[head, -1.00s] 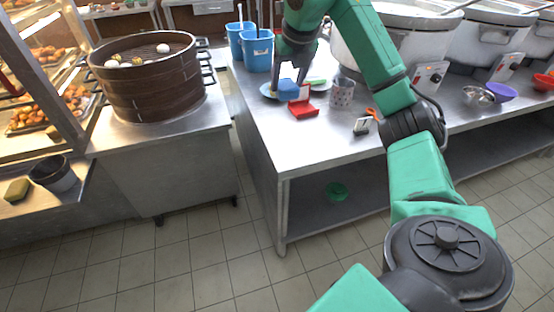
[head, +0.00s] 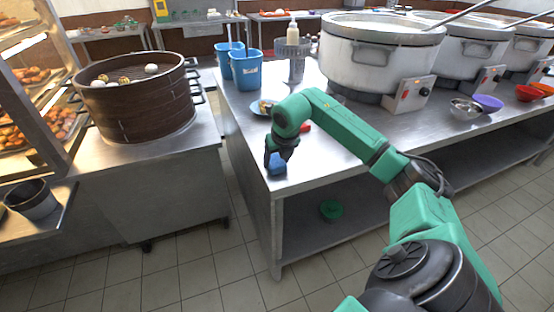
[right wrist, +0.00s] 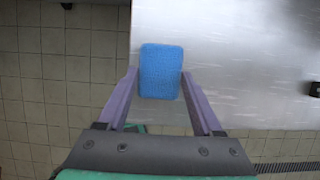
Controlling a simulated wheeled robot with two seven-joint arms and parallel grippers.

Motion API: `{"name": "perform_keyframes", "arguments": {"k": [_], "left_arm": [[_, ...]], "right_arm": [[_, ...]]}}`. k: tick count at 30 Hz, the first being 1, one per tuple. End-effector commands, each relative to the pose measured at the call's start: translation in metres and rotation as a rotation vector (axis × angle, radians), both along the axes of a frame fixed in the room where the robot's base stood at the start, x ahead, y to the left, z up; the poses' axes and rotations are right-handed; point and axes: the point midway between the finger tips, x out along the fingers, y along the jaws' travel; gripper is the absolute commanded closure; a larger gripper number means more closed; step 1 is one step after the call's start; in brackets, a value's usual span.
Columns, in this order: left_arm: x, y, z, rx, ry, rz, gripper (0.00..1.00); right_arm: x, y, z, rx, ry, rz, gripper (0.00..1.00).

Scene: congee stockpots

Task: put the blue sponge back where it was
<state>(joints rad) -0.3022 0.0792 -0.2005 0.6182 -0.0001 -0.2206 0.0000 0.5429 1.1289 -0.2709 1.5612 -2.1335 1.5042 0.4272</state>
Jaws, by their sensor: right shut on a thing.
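My right gripper (head: 277,158) is shut on the blue sponge (head: 277,167) and points down near the front left corner of the steel counter (head: 336,172). In the right wrist view the sponge (right wrist: 161,71) sits between the two fingertips, over the counter near its edge, with floor tiles to the left. I cannot tell whether the sponge touches the counter. My left gripper is not in view.
A plate (head: 260,108) with something on it lies behind the gripper. Blue buckets (head: 245,70) stand at the counter's back left. Large pots (head: 370,60) line the right, with bowls in front. A bamboo steamer (head: 138,100) stands left across a gap. Counter right of the gripper is partly hidden by my arm.

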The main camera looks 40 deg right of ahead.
Motion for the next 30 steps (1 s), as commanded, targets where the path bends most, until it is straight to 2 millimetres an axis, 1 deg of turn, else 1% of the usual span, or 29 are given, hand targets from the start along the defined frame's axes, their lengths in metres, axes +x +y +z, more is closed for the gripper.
{"name": "perform_keyframes", "arguments": {"k": [4,5,6,7,16,18,20,23,27,30], "left_arm": [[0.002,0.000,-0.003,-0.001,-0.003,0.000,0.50],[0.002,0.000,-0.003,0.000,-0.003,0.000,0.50],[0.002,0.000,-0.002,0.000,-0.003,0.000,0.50],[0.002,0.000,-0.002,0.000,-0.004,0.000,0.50],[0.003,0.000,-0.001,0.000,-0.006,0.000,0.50],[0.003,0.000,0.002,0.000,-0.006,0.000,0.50],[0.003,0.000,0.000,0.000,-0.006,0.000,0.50],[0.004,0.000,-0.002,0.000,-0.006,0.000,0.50],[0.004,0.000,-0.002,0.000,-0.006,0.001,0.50],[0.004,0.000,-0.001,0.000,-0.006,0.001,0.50]], "right_arm": [[0.000,0.000,-0.004,0.000,0.001,0.000,0.85],[0.000,0.000,-0.004,0.000,0.001,0.000,0.29],[0.000,0.000,-0.003,0.000,0.001,0.000,0.13],[0.000,0.000,-0.003,0.000,0.001,0.000,0.03],[0.000,0.000,-0.002,0.000,0.001,0.000,0.03],[0.000,0.000,0.003,0.000,0.000,0.000,0.03],[-0.003,0.001,0.009,0.000,0.000,0.000,0.03],[-0.011,0.003,0.031,-0.002,-0.003,0.000,0.03],[-0.025,0.009,0.069,-0.002,-0.003,0.000,0.03],[-0.035,0.012,0.091,-0.002,-0.003,0.000,0.03]]}}
